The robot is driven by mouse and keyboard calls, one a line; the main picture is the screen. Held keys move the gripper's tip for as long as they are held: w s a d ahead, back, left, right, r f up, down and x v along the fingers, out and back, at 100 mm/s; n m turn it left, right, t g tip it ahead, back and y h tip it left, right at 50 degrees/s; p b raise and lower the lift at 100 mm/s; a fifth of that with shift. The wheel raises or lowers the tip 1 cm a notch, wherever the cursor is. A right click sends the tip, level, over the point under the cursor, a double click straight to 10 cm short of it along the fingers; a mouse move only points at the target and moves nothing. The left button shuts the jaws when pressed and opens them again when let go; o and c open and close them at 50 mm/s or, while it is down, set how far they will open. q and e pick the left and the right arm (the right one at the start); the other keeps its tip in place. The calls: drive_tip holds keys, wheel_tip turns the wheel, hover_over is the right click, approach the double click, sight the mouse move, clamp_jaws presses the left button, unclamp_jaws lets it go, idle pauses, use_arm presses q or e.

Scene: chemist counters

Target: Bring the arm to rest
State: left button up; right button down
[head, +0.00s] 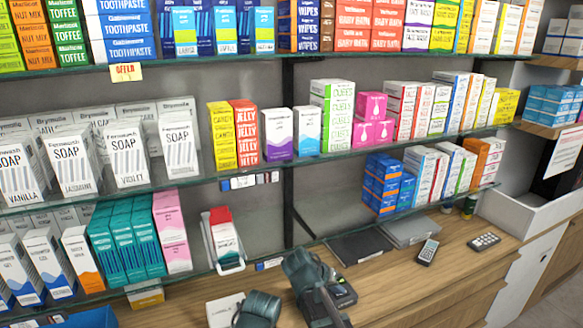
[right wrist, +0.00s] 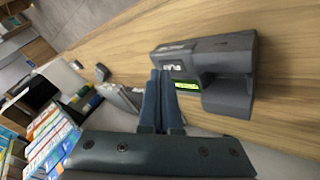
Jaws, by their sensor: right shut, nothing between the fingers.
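My right gripper (head: 332,312) is at the bottom middle of the head view, low over the wooden counter (head: 385,290). In the right wrist view the two dark blue-grey fingers (right wrist: 160,82) lie together, with nothing between them. A dark grey device (right wrist: 215,72) with a small green display is beside the fingertips there; I cannot tell whether they touch it. In the head view the arm partly hides this device (head: 343,292). My left gripper is not in view.
Shelves with soap boxes (head: 72,160), pink boxes (head: 368,105) and blue boxes (head: 380,185) stand behind the counter. A red-and-white pack (head: 223,232) is near the arm. A dark flat item (head: 360,246) and a handset (head: 428,252) lie to the right.

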drive_tip(key=s+a+f+n+g+y, duration=0.2)
drive_tip(key=s+a, duration=0.3)
drive_tip(key=s, duration=0.4)
drive_tip(key=s+a+f+n+g+y, duration=0.2)
drive_tip(key=s+a, duration=0.3)
drive_tip(key=s, duration=0.5)
drive_tip(key=shift+s+a+f+n+y, duration=0.15)
drive_tip(key=shift+s+f+n+y, duration=0.15)
drive_tip(key=shift+n+y, duration=0.45)
